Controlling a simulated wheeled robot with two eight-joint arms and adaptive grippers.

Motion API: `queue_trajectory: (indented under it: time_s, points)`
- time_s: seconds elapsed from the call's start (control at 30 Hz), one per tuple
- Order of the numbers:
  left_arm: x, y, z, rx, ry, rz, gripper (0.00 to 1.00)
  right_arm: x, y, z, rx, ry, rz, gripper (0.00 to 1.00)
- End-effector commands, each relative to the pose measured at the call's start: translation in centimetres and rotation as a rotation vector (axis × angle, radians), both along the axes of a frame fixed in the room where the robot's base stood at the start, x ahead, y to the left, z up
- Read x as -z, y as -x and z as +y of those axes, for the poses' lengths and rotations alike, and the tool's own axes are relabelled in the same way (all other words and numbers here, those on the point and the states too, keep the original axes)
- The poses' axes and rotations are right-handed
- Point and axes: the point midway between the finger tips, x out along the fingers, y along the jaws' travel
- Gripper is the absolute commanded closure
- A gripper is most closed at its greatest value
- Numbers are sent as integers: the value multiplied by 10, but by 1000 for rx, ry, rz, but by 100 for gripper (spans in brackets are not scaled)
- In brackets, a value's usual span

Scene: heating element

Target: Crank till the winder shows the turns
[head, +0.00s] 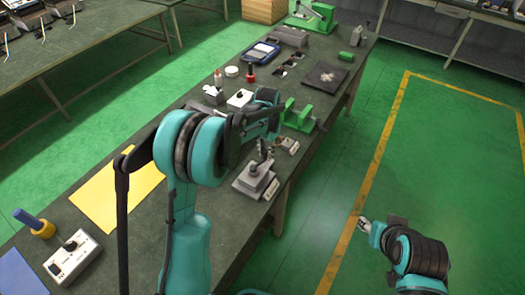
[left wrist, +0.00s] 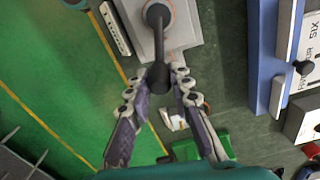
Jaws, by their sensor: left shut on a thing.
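The winder (head: 254,183) is a grey block on the near right edge of the bench, with an upright metal crank part on top. In the left wrist view its grey base (left wrist: 140,22) is at the top, with a dark crank handle (left wrist: 158,45) ending in a black knob. My left gripper (left wrist: 159,80) has its two fingers on either side of the knob and is shut on it. In the head view my left gripper (head: 268,138) is partly hidden behind my own wrist. No turns reading is legible. My right gripper (head: 366,224) hangs over the floor, away from the bench.
Green fixtures (head: 299,116) stand just beyond the winder. A yellow sheet (head: 117,195) and a white meter box (head: 73,258) are at the left. The floor at right is clear.

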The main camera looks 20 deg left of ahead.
Motion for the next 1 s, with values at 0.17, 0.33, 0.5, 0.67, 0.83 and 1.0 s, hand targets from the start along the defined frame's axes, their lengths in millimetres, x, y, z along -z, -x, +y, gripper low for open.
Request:
queue_trajectory:
  time_s: [0.17, 0.33, 0.5, 0.67, 0.83, 1.0]
  points:
    - [1, 7, -9, 167, 0, 0, 100, 4, 0, 0, 0, 0, 0, 58]
    - [0, 14, -16, 328, 0, 0, 100, 6, 0, 0, 0, 0, 0, 58]
    - [0, 22, -21, 489, 0, 0, 100, 8, 0, 0, 0, 0, 0, 58]
    - [0, 31, -25, 641, 0, 0, 100, 10, 0, 0, 0, 0, 0, 58]
    - [0, 41, -28, 802, 0, 0, 100, 12, 0, 0, 0, 0, 0, 58]
    - [0, 51, -29, 963, 0, 0, 100, 14, 0, 0, 0, 0, 0, 58]
